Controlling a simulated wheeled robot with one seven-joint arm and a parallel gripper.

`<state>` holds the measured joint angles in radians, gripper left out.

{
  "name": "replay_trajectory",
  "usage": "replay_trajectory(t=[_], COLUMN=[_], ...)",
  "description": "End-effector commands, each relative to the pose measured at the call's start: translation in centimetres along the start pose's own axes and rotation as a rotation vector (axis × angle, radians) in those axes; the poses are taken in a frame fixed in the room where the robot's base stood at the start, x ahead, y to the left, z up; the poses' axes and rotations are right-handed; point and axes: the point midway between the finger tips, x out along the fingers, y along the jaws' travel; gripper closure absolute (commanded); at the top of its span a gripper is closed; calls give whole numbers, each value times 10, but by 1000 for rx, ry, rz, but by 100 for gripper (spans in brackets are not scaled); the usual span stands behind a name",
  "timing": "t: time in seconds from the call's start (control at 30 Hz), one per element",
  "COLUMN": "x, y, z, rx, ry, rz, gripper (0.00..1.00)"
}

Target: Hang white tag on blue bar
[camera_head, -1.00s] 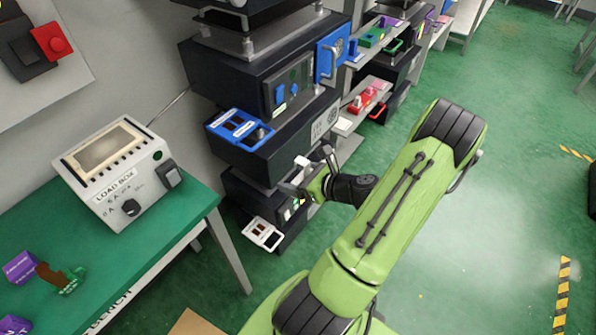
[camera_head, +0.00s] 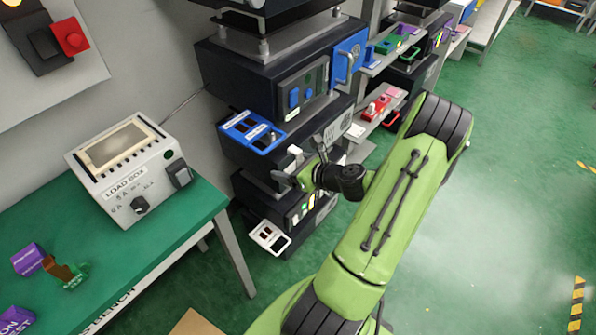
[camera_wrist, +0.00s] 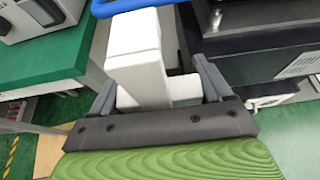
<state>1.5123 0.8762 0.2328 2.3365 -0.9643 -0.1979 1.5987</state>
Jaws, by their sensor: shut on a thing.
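A white tag (camera_wrist: 135,55), a blocky piece with an upright part and a side stub, sits between the fingers of my gripper (camera_wrist: 158,82) in the wrist view. My gripper is shut on it. In the head view my gripper (camera_head: 303,168) is in front of the dark cabinet stack, with the white tag (camera_head: 294,151) small at its tip. A blue frame with a front bar (camera_head: 252,131) juts from the cabinet, left of and a little above the gripper. A blue bar (camera_wrist: 112,8) shows at the top of the wrist view, beyond the tag. No contact between them is clear.
A white frame (camera_head: 268,236) juts out low on the stack. A blue panel with a handle (camera_head: 349,60) is higher up. Red parts (camera_head: 378,107) lie on a shelf to the right. A green table (camera_head: 180,232) carries a load box (camera_head: 130,172). Open floor lies right.

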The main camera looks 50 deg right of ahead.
Motion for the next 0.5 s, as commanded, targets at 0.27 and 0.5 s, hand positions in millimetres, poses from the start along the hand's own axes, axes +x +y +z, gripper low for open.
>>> replay_trajectory(t=[0.27,0.5], x=[24,44], y=[0,0], z=[11,21], rx=[-1,-2], ry=[-1,-2], rz=[2,2], gripper=[51,51])
